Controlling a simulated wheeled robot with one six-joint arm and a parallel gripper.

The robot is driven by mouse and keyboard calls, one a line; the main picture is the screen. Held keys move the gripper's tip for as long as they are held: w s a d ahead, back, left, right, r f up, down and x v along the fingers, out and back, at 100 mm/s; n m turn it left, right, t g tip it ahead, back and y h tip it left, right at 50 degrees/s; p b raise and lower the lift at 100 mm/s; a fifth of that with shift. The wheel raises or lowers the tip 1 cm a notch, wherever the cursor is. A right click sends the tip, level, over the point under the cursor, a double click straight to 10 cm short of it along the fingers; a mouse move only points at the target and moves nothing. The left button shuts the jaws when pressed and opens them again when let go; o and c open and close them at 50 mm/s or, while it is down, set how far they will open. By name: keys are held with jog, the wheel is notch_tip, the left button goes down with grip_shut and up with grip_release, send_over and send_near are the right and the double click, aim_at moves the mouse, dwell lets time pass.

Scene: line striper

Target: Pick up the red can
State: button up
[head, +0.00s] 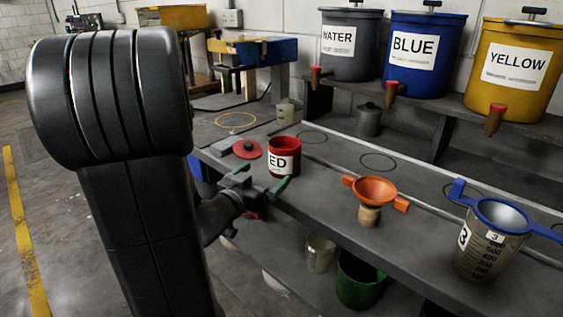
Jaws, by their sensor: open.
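The red can (284,157) stands upright on the grey bench near its left end, with a white label reading "ED" and an open top. My gripper (262,187) is at the bench's front edge, just in front of and to the left of the can. Its jaws are open, with one green-tipped finger close to the can's lower front and the other farther left. I cannot tell whether a finger touches the can. My black arm fills the left of the head view and hides part of the floor and bench end.
A red lid (248,149) lies left of the can. An orange funnel (375,190) and a blue-rimmed measuring jug (492,240) stand to the right. Labelled water (350,65), blue (424,75) and yellow (519,90) tanks stand on the rear shelf. A green can (359,282) sits below.

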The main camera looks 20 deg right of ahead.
aim_at(284, 157)
jog(key=x, duration=1.1)
jog(key=shift+c, duration=0.2)
jog(key=shift+r, duration=0.1)
jog(key=c, duration=1.4)
